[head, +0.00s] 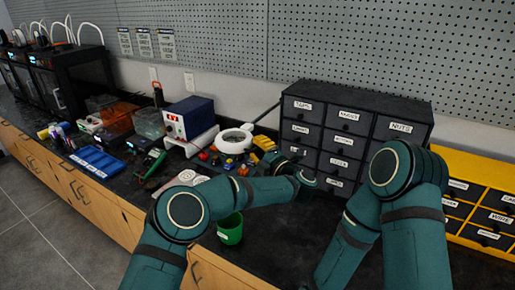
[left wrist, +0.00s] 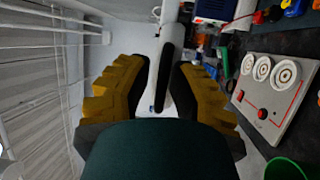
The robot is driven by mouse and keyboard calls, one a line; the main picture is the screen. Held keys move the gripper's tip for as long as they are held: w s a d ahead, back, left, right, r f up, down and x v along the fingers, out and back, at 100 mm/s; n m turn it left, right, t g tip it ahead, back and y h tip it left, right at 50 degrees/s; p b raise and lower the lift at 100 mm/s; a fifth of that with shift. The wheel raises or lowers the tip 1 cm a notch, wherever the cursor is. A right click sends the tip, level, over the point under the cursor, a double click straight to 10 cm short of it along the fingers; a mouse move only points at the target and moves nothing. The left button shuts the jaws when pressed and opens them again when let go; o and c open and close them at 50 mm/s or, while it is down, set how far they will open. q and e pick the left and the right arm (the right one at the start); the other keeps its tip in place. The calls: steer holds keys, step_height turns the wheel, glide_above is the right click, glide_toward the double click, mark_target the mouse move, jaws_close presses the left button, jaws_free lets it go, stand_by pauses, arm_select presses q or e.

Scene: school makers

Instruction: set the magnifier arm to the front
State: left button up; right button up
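The magnifier has a white ring head (head: 233,138) over the bench in the head view, with a dark arm (head: 266,113) running from it toward the drawer cabinet. My left gripper (head: 255,156) is close to the right of the ring head, partly hidden by my own arm. In the left wrist view its yellow-and-black fingers (left wrist: 160,98) are spread apart. A white and black bar (left wrist: 167,70), seemingly part of the magnifier, shows in the gap between them; I cannot tell whether it touches either finger. My right arm comes in from the right; its gripper is not in view.
A dark labelled drawer cabinet (head: 343,96) stands right of the magnifier, with a yellow drawer unit (head: 478,170) beyond. A blue and white power supply (head: 190,118) is at left. A green cup (head: 230,232) and a knobbed panel (left wrist: 271,95) are near my left arm.

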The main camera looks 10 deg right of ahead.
arm_select(q)
steer(key=shift+o, duration=0.9)
steer(key=v, duration=1.2)
steer(key=shift+d, duration=0.1)
